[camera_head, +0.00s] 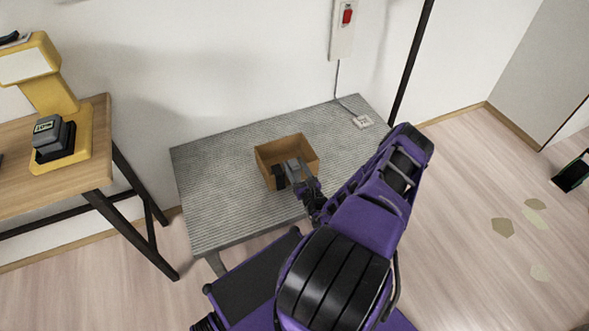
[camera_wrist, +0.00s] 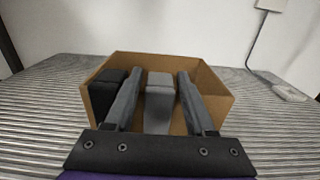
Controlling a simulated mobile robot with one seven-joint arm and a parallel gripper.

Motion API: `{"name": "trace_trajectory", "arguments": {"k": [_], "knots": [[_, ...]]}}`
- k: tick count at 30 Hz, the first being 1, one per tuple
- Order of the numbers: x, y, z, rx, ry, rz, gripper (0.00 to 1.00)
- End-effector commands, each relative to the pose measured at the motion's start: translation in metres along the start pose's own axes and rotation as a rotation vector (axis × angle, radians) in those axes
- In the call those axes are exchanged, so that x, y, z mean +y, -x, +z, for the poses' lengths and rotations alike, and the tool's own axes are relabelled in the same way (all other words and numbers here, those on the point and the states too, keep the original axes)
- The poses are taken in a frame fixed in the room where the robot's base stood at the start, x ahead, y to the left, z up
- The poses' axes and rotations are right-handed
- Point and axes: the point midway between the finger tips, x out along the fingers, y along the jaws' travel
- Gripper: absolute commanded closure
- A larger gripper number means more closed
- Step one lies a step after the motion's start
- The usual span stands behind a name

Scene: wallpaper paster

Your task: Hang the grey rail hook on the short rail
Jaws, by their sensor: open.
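A grey block-like piece (camera_wrist: 159,100), probably the grey rail hook, stands in an open cardboard box (camera_wrist: 218,92) in the wrist view. My gripper (camera_wrist: 158,78) is open, with one finger on each side of this piece and small gaps visible. The fingers reach over the near side of the box. In the head view my gripper (camera_head: 296,178) is at the box (camera_head: 302,146), partly hiding its inside. The lower part of the grey piece is hidden. I cannot make out the short rail in either view.
A black block (camera_wrist: 103,88) is in the box, left of my left finger. The box stands on a grey ribbed table (camera_head: 215,185). A white socket (camera_head: 363,121) lies at the table's back right. A wooden table (camera_head: 85,165) with a yellow machine (camera_head: 48,85) stands at left.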

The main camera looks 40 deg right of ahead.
Motion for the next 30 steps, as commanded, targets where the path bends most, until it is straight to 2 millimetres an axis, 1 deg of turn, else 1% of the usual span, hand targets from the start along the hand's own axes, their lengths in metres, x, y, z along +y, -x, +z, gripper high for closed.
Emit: {"name": "trace_trajectory", "arguments": {"k": [4, 13, 20, 23, 26, 30], "knots": [[0.000, 0.000, 0.000, 0.000, 0.000, 0.000, 0.45], [0.000, 0.000, 0.000, 0.000, 0.000, 0.000, 0.99], [0.000, 0.000, 0.000, 0.000, 0.000, 0.000, 1.00], [0.000, 0.000, 0.003, -0.001, 0.000, 0.000, 1.00], [-0.001, -0.001, 0.015, -0.002, 0.002, 0.000, 1.00], [-0.001, -0.001, 0.044, -0.002, 0.000, 0.000, 1.00]]}}
